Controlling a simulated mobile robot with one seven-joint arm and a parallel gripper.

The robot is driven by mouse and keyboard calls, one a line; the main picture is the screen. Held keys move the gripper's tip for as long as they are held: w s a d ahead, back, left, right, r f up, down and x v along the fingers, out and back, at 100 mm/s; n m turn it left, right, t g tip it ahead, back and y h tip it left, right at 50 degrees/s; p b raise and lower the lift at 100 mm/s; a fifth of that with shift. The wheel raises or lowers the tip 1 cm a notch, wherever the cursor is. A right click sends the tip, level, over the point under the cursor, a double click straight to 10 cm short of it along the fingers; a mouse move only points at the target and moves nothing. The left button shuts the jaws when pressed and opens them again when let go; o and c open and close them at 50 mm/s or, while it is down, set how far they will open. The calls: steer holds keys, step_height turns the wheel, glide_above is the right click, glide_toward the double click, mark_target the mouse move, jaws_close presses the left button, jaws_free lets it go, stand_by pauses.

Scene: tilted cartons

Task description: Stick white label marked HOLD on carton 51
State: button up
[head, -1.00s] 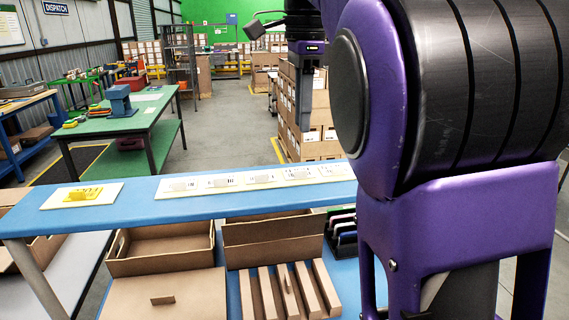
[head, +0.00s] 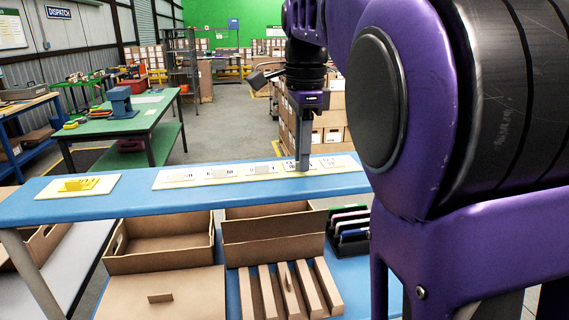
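A pale strip (head: 240,182) on the raised blue shelf carries a row of several white labels (head: 180,177). Their print is too small to read, so I cannot tell which is marked HOLD. My gripper (head: 302,166) points down at the right part of this strip, its tip at or just above a label there. I see its fingers edge-on and cannot tell whether they are apart or hold anything. An open brown carton (head: 160,258) and a second brown carton (head: 275,253) stand below the shelf; no number 51 is legible on either.
A pale card with yellow labels (head: 80,187) lies at the shelf's left. Long brown cardboard pieces (head: 268,293) and a rack of coloured items (head: 348,232) are below. Stacked cartons (head: 330,125) stand behind. My purple arm blocks the right side.

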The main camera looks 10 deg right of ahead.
steer(key=shift+c, duration=0.2)
jaws_close()
steer(key=shift+r, duration=0.15)
steer(key=shift+r+p, duration=1.15)
steer(key=shift+p, duration=0.15)
steer(key=shift+s+r, duration=0.1)
steer(key=shift+r, duration=2.1)
